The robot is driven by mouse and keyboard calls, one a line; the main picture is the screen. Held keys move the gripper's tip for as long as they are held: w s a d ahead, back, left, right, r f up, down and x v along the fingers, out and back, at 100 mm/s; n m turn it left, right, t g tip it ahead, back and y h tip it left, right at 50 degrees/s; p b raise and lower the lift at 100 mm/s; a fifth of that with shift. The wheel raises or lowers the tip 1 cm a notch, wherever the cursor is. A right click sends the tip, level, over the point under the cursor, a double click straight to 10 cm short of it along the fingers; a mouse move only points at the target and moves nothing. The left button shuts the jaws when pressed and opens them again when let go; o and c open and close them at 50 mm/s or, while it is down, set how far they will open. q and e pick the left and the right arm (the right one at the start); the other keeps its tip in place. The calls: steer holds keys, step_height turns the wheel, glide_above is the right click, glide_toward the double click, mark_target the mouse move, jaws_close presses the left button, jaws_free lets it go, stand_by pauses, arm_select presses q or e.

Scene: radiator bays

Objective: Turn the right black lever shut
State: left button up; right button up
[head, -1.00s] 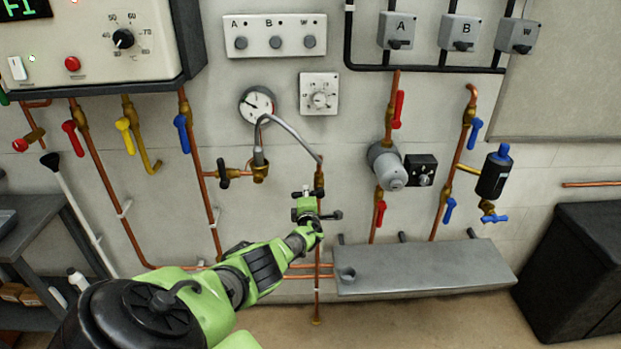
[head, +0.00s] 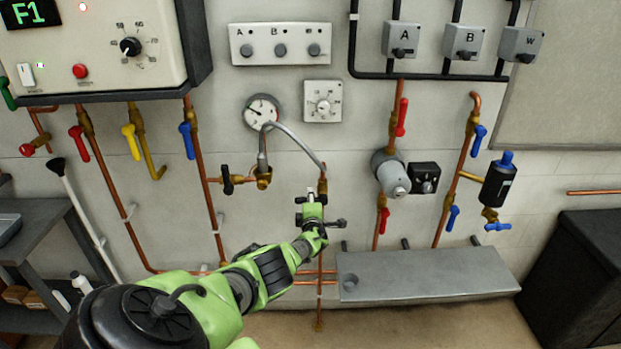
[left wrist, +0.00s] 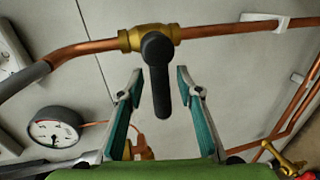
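The right black lever (left wrist: 161,88) sits on a brass valve (left wrist: 150,38) in a copper pipe. In the left wrist view it stands across the pipe and points down the picture between my fingers. My left gripper (left wrist: 159,86) is open, one finger on each side of the lever, with a gap to each. In the head view my left gripper (head: 312,198) is in front of the vertical pipe below the grey hose and hides most of the lever. The left black lever (head: 227,179) is on the valve left of the hose. My right gripper is not in view.
A round pressure gauge (head: 262,111) and the grey hose (head: 297,140) are up and left of the gripper. A grey pump (head: 390,174) is to the right. A grey metal shelf (head: 425,274) lies below right. Red and blue levers hang on nearby pipes.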

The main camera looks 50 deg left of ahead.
arm_select(q)
steer(key=shift+s+d, duration=0.1)
steer(key=v, duration=1.1)
steer(key=shift+s+d, duration=0.25)
steer(key=shift+s, duration=0.05)
steer(key=shift+r, duration=0.1)
stand_by(0.6)
